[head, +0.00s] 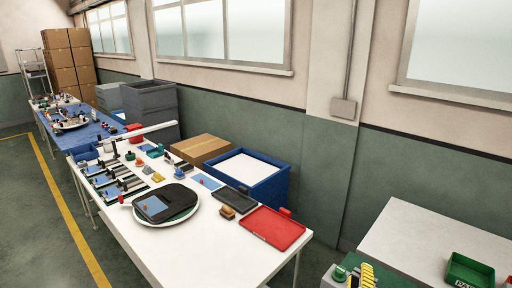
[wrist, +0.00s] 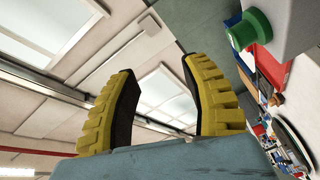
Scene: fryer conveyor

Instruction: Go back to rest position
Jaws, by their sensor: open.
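My gripper (wrist: 158,66) shows in the wrist view with its two yellow ribbed fingers spread apart and nothing between them. Windows and the wall show beyond the gap. In the head view, the yellow ribbed fingers (head: 364,275) show at the bottom edge, cut off by the frame. They are beside a grey box with a green button (head: 340,272), which also shows in the wrist view (wrist: 240,36) at the upper right.
A white table (head: 205,256) holds a red tray (head: 274,228), a black tray (head: 233,201), a round plate with a dark device (head: 163,204) and several small parts. A blue bin (head: 274,187) stands behind it. A green crate (head: 468,271) sits on another white table (head: 420,235) at right.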

